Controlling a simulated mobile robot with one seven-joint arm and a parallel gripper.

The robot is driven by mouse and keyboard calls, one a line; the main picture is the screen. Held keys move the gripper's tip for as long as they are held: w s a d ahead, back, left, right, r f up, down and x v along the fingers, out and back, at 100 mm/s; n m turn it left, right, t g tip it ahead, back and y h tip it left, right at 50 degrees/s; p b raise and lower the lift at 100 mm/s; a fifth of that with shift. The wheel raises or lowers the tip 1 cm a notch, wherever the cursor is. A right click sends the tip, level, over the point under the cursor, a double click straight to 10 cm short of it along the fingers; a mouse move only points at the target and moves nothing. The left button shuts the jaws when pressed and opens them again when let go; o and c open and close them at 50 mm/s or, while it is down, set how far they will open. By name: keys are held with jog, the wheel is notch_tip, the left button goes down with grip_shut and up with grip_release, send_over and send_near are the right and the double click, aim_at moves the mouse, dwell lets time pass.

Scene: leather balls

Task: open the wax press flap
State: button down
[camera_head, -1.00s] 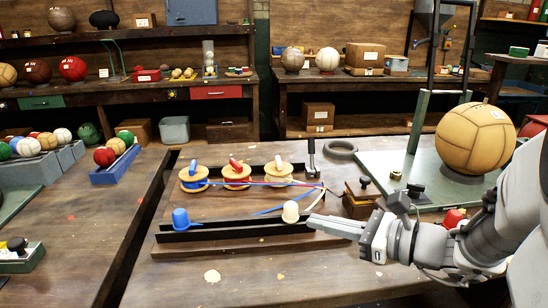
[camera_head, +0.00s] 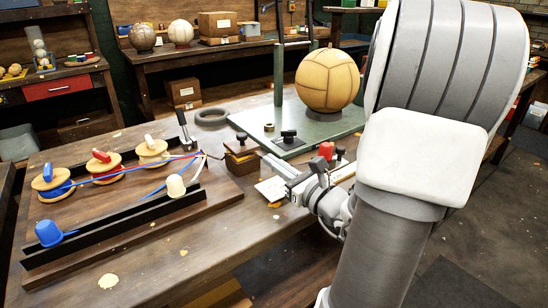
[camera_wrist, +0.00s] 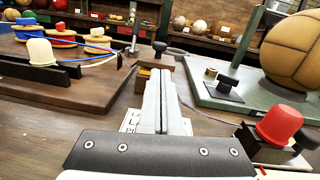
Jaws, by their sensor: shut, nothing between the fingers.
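The wax press (camera_head: 241,160) is a small dark wooden block with a yellowish layer and a brown top flap carrying a black knob (camera_head: 239,137). The flap looks down. In the wrist view the knob (camera_wrist: 160,48) stands just beyond my fingertips, and my fingers partly hide the press. My gripper (camera_head: 270,160) is shut and empty, to the right of the press and apart from it. In the wrist view my gripper (camera_wrist: 157,73) points forward towards the press.
A white card (camera_head: 271,189) lies under my gripper. A green plate (camera_head: 310,145) bears a tan leather ball (camera_head: 327,80) behind. A red knob (camera_head: 326,149) stands close right. Thread spools and a rail with blue (camera_head: 49,233) and cream cups (camera_head: 176,186) stand left.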

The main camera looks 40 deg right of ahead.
aim_at(244, 142)
jog(key=w+b, duration=0.1)
jog(key=w, duration=0.5)
jog(key=shift+w+r+b, duration=0.1)
jog(key=shift+b, duration=0.3)
jog(key=shift+w+a+r, duration=0.1)
jog(key=shift+w, duration=0.6)
jog(key=shift+r+p, duration=0.3)
jog(key=shift+p, duration=0.3)
jog(key=shift+g, duration=0.3)
